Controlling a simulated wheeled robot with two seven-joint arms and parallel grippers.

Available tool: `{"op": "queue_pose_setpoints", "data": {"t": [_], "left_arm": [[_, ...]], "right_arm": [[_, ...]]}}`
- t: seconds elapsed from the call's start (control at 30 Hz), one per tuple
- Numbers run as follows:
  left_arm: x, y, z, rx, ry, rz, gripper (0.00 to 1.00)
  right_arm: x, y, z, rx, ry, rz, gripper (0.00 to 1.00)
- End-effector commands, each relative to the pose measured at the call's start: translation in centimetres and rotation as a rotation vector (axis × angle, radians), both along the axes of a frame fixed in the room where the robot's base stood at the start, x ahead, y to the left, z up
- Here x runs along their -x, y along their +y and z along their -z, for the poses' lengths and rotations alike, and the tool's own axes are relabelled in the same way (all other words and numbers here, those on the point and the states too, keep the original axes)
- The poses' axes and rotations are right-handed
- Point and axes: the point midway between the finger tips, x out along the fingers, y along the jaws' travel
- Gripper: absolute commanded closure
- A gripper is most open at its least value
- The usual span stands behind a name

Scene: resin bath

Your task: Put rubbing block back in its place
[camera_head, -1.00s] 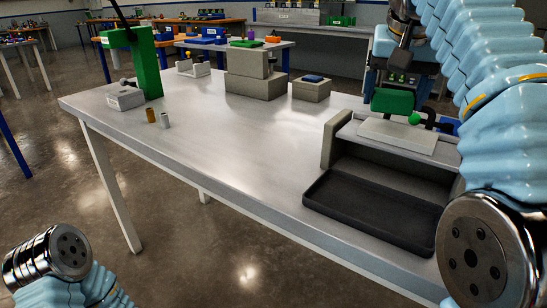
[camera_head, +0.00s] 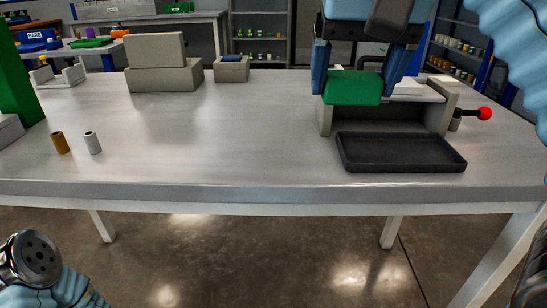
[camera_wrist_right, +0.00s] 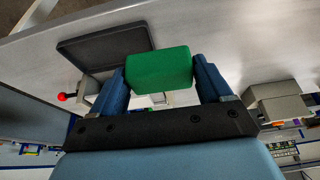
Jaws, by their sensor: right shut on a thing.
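The rubbing block appears to be the green block (camera_head: 352,88). My right gripper (camera_head: 353,84) is shut on it, with one blue finger on each side. The block is held at the front left of a grey stand (camera_head: 325,118), behind a black tray (camera_head: 400,166); I cannot tell whether it touches the stand. In the right wrist view the green block (camera_wrist_right: 158,70) sits between the fingers, and the black tray (camera_wrist_right: 105,45) lies beyond it. My left gripper is not in view; only part of my left arm shows at the lower left.
A red ball on a black lever (camera_head: 485,113) sticks out right of the stand. Grey blocks (camera_head: 155,76) and a smaller box with a blue top (camera_head: 231,70) stand at the back. Brown (camera_head: 60,143) and pale (camera_head: 92,143) cylinders stand at left. The table's middle is clear.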

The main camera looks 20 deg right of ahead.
Motion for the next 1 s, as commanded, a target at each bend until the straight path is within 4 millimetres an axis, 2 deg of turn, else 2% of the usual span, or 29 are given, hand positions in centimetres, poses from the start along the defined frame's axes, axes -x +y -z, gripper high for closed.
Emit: {"op": "queue_pose_setpoints", "data": {"t": [0.17, 0.37, 0.43, 0.6, 0.63, 0.7, 0.8, 1.0], "left_arm": [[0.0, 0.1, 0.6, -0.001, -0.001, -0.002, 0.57], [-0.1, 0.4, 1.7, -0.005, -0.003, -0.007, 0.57], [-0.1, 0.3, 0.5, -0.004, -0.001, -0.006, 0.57], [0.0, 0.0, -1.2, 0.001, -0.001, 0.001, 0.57], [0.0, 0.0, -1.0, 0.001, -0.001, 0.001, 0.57], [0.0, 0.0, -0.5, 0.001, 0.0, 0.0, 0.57], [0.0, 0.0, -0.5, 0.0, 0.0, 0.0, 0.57], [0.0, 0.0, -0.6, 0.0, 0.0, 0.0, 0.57]], "right_arm": [[0.5, 0.5, 0.5, 0.003, 0.001, -0.011, 0.55], [-1.3, 1.2, 1.5, 0.004, 0.003, -0.006, 0.55], [-2.9, 2.1, 1.6, 0.009, 0.009, -0.011, 0.55], [-7.3, 4.2, 3.7, 0.009, 0.009, -0.008, 0.55], [-7.9, 4.5, 4.5, 0.008, 0.009, -0.009, 0.55], [-8.9, 5.1, 6.4, 0.007, 0.007, -0.013, 0.55], [-10.1, 5.7, 8.0, 0.005, 0.006, -0.013, 0.55], [-11.3, 6.3, 9.4, 0.004, 0.003, -0.013, 0.55]]}}
